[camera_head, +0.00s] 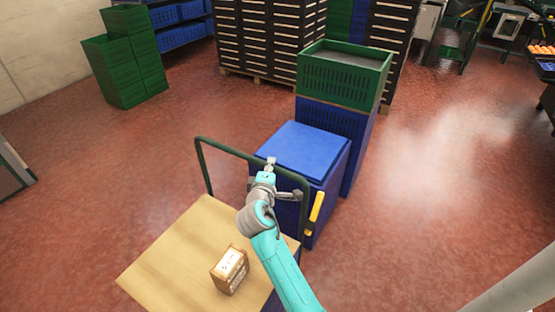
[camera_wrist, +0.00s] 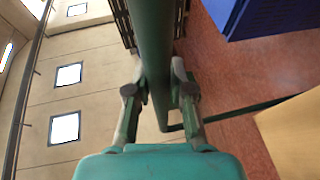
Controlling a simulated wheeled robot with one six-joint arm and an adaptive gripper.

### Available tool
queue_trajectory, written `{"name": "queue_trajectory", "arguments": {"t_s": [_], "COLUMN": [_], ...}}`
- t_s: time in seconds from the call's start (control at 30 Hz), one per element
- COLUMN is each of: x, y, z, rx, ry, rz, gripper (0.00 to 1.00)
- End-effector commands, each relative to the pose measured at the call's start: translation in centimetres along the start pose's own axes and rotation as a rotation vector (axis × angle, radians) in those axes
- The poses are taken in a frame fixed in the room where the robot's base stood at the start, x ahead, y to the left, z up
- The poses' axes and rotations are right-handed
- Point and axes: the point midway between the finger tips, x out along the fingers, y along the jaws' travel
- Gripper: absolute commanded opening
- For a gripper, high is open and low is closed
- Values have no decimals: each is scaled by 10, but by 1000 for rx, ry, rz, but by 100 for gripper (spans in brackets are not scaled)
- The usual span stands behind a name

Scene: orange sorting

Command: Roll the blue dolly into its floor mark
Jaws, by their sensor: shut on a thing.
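The dolly has a light wooden deck (camera_head: 170,262), with a blue part (camera_head: 271,303) showing at its lower right. Its dark green handle frame (camera_head: 232,149) rises at the far end of the deck. My gripper (camera_head: 269,166) is at the top bar of that handle. In the wrist view my gripper (camera_wrist: 158,80) has one finger on each side of the green bar (camera_wrist: 155,45) and is shut on it. A small brown box (camera_head: 229,270) with a pale top sits on the deck. No floor mark shows in either view.
A blue lidded bin (camera_head: 305,148) stands just beyond the handle, close to it. Behind it stands a blue crate with a green crate (camera_head: 343,72) on top. Green bins (camera_head: 125,70) stand far left. Red floor is open at left (camera_head: 80,190) and right (camera_head: 430,200).

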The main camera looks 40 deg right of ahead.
Motion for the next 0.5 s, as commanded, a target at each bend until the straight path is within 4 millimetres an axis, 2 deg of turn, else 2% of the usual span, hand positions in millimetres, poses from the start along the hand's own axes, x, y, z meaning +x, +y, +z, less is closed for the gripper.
{"name": "queue_trajectory", "arguments": {"t_s": [0.03,0.2,0.5], "x": [-13,-51,-96], "y": [-5,-13,-22], "z": [-6,-22,-40], "rx": [-4,-3,-2], "ry": [5,4,2], "rz": [-3,-3,-2], "gripper": [0,0,0]}}
